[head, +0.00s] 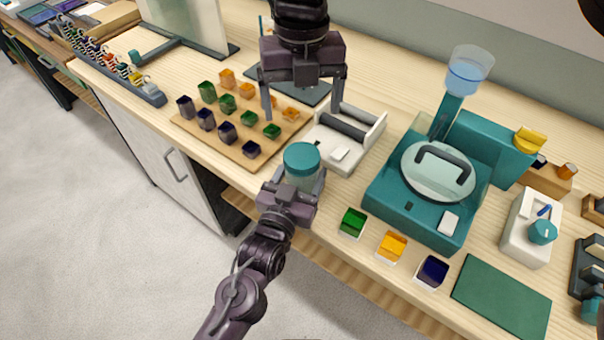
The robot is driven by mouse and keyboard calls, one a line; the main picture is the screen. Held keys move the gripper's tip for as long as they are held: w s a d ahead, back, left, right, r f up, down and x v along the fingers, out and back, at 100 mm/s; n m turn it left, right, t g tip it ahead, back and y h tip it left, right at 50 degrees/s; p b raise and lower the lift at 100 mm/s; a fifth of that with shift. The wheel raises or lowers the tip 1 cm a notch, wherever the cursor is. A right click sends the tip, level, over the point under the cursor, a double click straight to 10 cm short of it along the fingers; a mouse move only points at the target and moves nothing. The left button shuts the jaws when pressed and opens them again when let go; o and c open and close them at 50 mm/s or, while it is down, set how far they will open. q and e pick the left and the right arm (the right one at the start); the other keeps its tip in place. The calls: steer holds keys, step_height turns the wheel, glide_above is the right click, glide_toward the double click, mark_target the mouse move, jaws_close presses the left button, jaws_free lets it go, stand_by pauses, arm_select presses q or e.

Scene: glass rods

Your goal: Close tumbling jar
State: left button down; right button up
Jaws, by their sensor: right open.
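The tumbling jar (304,181) is a clear glass jar, upright at the table's front edge. A round teal lid (302,157) sits on its mouth; I cannot tell how tightly. My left gripper (297,185) comes from the lower left with its fingers on either side of the jar's body, shut on it. My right gripper (303,108) points down from the top of the view, fingers wide apart and empty, above and behind the lid. A white roller unit (338,157) with dark rollers stands just behind and right of the jar.
A wooden board (190,126) with several green, orange and dark blocks lies left of the jar. A teal machine (410,205) with a round clear cover stands to the right. Green, orange and dark small boxes (392,246) line the front edge. A green mat (502,298) is bare.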

stand_by(0.3)
arm_select(q)
steer(key=shift+c, duration=1.3)
jaws_free()
steer(key=shift+s, duration=0.1)
steer(key=b+v, duration=0.1)
steer(key=v, duration=0.6)
steer(key=shift+s+a, duration=0.15)
steer(key=shift+s, duration=0.1)
steer(key=shift+r, duration=0.1)
